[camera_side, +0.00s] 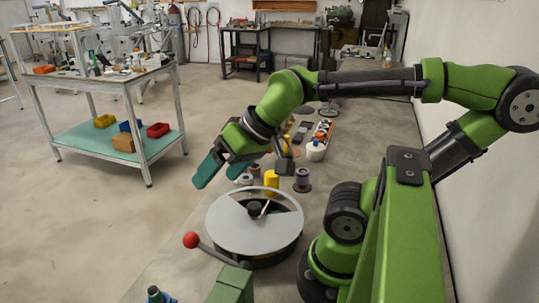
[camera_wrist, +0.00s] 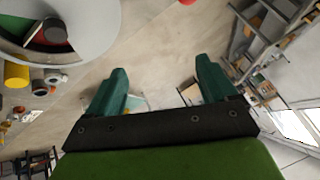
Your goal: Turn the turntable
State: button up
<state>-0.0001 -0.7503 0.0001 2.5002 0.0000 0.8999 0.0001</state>
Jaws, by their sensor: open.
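A yellow cylinder (camera_side: 271,181) and a grey spool-like part (camera_side: 303,178) stand just behind the turntable. A white pot (camera_side: 316,150) and small items lie farther back. A green block (camera_side: 230,286) is in front. Floor to the left is clear up to a trolley (camera_side: 150,150).

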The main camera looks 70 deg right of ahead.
jog(key=shift+c, duration=0.4)
jog(key=shift+d+f, duration=0.15)
jog(key=shift+c, duration=1.2)
jog(key=w+d, duration=0.1)
jog(key=w+d+f+m+g, duration=0.1)
jog(key=w+d+g+h, duration=0.1)
jog(key=d, duration=0.1)
jog(key=shift+w+d+f, duration=0.1)
jog(key=shift+w+f, duration=0.05)
jog(key=shift+f, duration=0.15)
jog(key=shift+c, duration=0.5)
jog(key=m+g, duration=0.1)
jog(key=g, duration=0.7)
send_near(253, 204)
jog(key=w+d+r, duration=0.3)
jog(key=w+r, duration=0.1)
jog(key=shift+g+y, duration=0.6)
jog(key=x, duration=0.5)
jog(key=s+x, duration=0.1)
jog(key=x, duration=0.4)
jog(key=a+x, duration=0.1)
jog(key=x, duration=0.4)
jog(key=shift+s+a+r, duration=0.1)
jog(key=shift+s+r, duration=0.05)
jog(key=shift+r, duration=0.2)
grip_shut()
